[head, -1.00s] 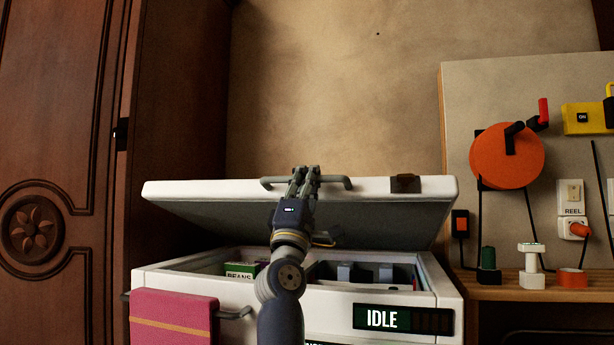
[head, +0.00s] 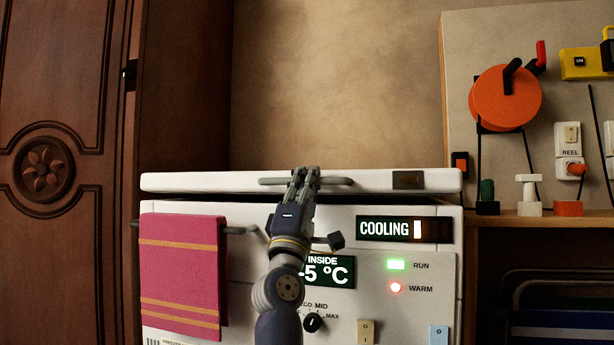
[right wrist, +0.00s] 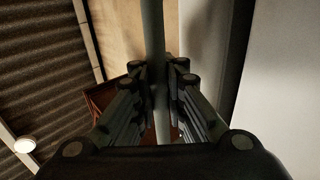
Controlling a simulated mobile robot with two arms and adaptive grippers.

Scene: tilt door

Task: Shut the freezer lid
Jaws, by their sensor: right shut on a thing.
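The white freezer lid (head: 210,182) lies level on top of the freezer body (head: 385,285) in the head view. A thin dark line shows under the lid's front edge; I cannot tell a gap from a seal. The grey bar handle (head: 340,181) runs along the lid's front edge. My right gripper (head: 305,175) is shut on the handle near its middle. In the right wrist view the fingers (right wrist: 160,80) close around the grey handle bar (right wrist: 153,30). The freezer's inside is hidden. My left gripper is not in view.
A pink towel (head: 180,270) hangs at the front left. A wooden shelf (head: 540,218) with a panel stands at right, and a carved cabinet (head: 60,120) at left.

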